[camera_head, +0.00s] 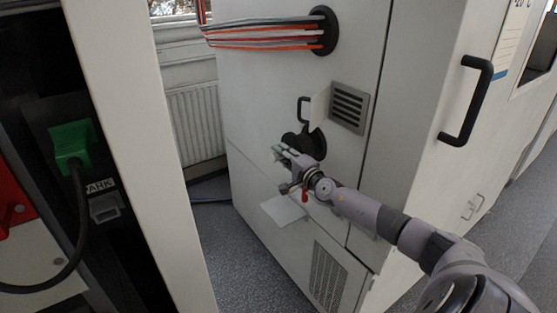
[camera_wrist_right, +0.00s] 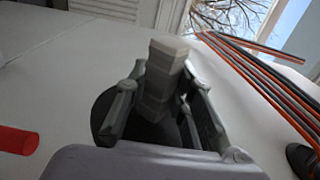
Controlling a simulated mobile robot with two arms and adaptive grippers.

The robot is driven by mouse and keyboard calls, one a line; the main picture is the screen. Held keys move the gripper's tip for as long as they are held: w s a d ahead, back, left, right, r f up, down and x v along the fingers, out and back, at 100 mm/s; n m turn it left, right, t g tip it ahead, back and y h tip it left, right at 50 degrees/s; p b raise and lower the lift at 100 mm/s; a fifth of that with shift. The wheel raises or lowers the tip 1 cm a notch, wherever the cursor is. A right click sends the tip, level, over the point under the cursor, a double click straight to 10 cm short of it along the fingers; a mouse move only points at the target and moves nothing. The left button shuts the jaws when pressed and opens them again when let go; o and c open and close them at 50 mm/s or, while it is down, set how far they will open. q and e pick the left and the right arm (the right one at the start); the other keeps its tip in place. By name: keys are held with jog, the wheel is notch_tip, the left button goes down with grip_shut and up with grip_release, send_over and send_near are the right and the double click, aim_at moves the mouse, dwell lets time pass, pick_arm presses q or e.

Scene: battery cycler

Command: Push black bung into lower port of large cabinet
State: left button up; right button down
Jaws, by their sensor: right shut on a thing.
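The large cabinet (camera_head: 285,75) is light grey and fills the middle of the head view. A black round shape (camera_head: 313,146) sits low on its face; I cannot tell bung from port there. My right gripper (camera_head: 283,155) is in front of this shape, at its lower left. In the right wrist view, the right gripper (camera_wrist_right: 160,110) is closed on a grey stepped piece (camera_wrist_right: 168,52), with a black round part (camera_wrist_right: 104,112) behind its fingers. This black part is probably the black bung, partly hidden by the fingers. My left gripper is not in view.
An upper port (camera_head: 325,30) carries a bundle of orange and grey cables (camera_head: 262,34). A white shelf plate (camera_head: 283,209) juts out below the gripper. A pale post (camera_head: 130,130) stands at left.

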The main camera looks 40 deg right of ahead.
jog(key=shift+d+b, duration=0.6)
jog(key=shift+r, duration=0.2)
jog(key=shift+s+r+p, duration=0.1)
jog(key=shift+p, duration=0.2)
jog(key=shift+s+d+b, duration=0.1)
jog(key=shift+d+b, duration=0.8)
jog(key=shift+b, duration=0.2)
dwell(1.3)
jog(key=shift+s+d+b, duration=0.2)
jog(key=shift+d+b, duration=1.5)
jog(key=shift+b, duration=1.3)
dwell(1.5)
